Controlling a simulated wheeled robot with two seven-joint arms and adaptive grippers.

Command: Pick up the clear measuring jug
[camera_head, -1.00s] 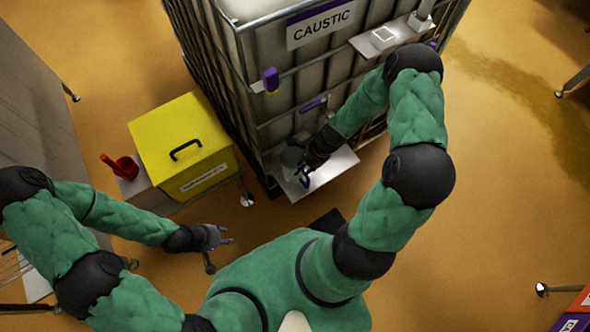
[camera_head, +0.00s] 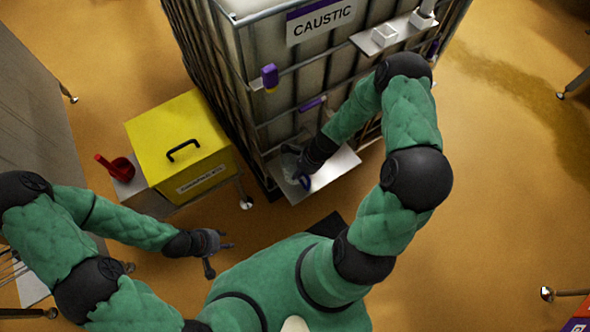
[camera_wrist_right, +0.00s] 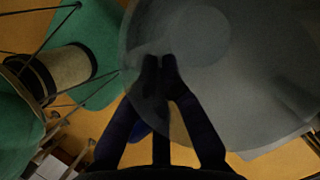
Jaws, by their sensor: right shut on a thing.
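The clear measuring jug (camera_head: 289,163) is a faint, see-through shape at the metal shelf (camera_head: 335,174) low on the front of the caustic tank. My right gripper (camera_head: 300,174) is at the jug, partly hidden by its own wrist. In the right wrist view the jug (camera_wrist_right: 225,75) fills the upper right as a large grey translucent round. The right gripper's dark fingertips (camera_wrist_right: 160,65) are close together on it. Whether the jug touches the shelf cannot be told. My left gripper (camera_head: 226,246) is open and empty over the floor.
The caged caustic tank (camera_head: 240,80) stands just behind the jug, with an upper shelf (camera_head: 375,45) above. A yellow box (camera_head: 165,135) and a red scoop (camera_head: 120,168) are at the left.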

